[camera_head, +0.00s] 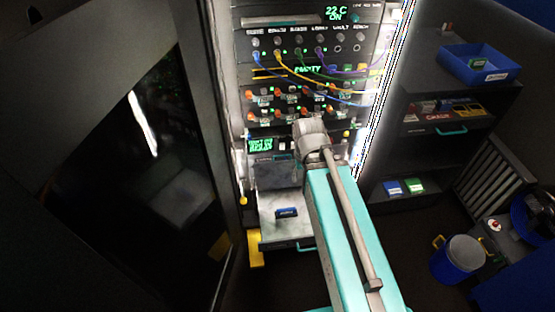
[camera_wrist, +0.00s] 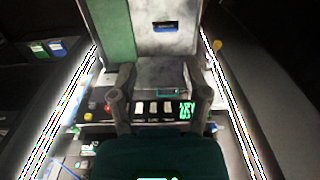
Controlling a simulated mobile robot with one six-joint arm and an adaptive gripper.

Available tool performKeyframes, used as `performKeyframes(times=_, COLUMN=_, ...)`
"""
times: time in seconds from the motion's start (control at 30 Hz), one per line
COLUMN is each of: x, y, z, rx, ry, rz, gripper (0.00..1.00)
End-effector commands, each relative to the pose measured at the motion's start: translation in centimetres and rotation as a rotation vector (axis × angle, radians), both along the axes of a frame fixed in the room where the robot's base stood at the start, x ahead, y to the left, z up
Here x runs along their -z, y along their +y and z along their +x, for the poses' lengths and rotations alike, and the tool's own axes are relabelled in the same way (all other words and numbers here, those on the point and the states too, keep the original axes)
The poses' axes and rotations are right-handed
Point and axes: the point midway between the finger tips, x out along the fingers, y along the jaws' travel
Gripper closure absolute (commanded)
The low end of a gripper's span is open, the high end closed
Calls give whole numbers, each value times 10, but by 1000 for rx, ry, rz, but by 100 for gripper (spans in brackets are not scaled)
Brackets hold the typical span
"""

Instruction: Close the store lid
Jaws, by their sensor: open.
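A pale grey flat panel with a dark blue handle or label lies low at the front of the instrument rack in the head view (camera_head: 270,205). It also shows at the top of the wrist view (camera_wrist: 185,42), with a green area at its left. It may be the store lid; its hinge and exact angle are unclear. A grey block with a small teal mark (camera_wrist: 150,80) sits between it and the rack's button row. My gripper (camera_wrist: 159,95) is open and empty, its two fingers apart in front of the button row and green display. In the head view my arm hides the fingers.
The rack (camera_head: 300,50) carries cables and orange knobs above. A dark glossy door (camera_head: 150,190) stands at left. At right are a shelf with a blue bin (camera_head: 480,64) and a blue bucket (camera_head: 460,258). Dark floor lies between them.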

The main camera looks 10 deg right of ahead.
Motion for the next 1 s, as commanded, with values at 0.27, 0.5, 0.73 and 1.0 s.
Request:
performKeyframes(times=0.27, x=16, y=-2, z=17, rx=0, ry=-29, rz=2, gripper=96)
performKeyframes(times=0.5, x=52, y=-7, z=64, rx=-2, ry=-115, rz=8, gripper=100)
performKeyframes(times=0.73, x=90, y=-16, z=119, rx=-2, ry=-221, rz=11, gripper=100)
performKeyframes(times=1.0, x=130, y=-29, z=182, rx=-2, ry=-346, rz=10, gripper=100)
